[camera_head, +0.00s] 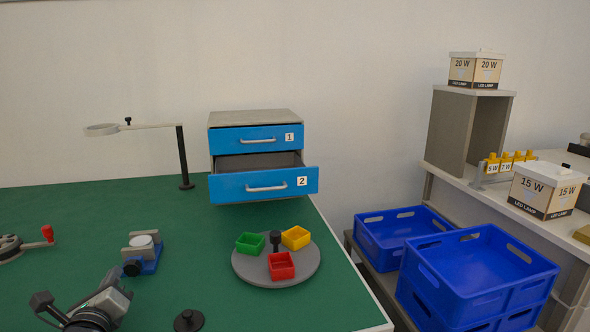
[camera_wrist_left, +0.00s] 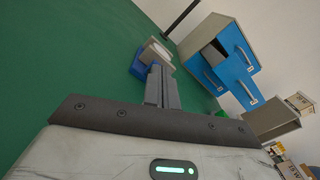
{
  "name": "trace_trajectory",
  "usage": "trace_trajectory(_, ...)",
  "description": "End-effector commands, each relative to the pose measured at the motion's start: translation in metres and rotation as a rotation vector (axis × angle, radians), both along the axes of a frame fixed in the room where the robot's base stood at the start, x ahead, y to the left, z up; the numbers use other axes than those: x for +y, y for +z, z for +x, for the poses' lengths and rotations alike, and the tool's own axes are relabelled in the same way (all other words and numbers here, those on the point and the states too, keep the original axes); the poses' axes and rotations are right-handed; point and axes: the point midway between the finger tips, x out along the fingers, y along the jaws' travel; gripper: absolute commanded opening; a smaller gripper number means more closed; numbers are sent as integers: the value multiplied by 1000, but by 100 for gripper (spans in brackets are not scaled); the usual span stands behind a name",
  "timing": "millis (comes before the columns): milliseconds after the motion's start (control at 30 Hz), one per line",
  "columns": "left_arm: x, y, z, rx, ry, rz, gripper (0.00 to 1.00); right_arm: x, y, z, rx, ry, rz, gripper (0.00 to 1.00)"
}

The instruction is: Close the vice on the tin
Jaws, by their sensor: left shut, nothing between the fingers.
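The vice (camera_head: 151,264) has a blue base, grey jaws and a black knob (camera_head: 132,269) at its front. It stands on the green bench at the left. The white round tin (camera_head: 141,241) sits upright between the jaws; whether both jaws touch it I cannot tell. The vice also shows beyond my fingers in the left wrist view (camera_wrist_left: 139,70). My left gripper (camera_head: 124,286) is shut and empty, just in front of the vice near the knob, apparently not touching it. Its fingers show together in the left wrist view (camera_wrist_left: 161,84). My right gripper is out of view.
A round grey tray (camera_head: 250,273) with green, red and yellow bins is right of the vice. A drawer cabinet (camera_head: 255,120) stands behind, lower drawer open. A magnifier stand (camera_head: 182,155), a red-handled crank (camera_head: 47,234) and a black knobbed disc (camera_head: 188,321) are nearby.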

Motion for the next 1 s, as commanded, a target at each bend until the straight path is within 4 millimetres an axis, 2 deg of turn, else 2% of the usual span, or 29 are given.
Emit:
trace_trajectory(33,2,-3,7,-2,0,1,0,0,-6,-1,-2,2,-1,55)
trace_trajectory(167,5,0,21,1,0,3,0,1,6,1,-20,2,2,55)
trace_trajectory(333,7,0,31,0,-1,2,0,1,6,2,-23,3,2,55)
trace_trajectory(1000,7,-2,34,1,-1,0,0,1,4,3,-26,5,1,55)
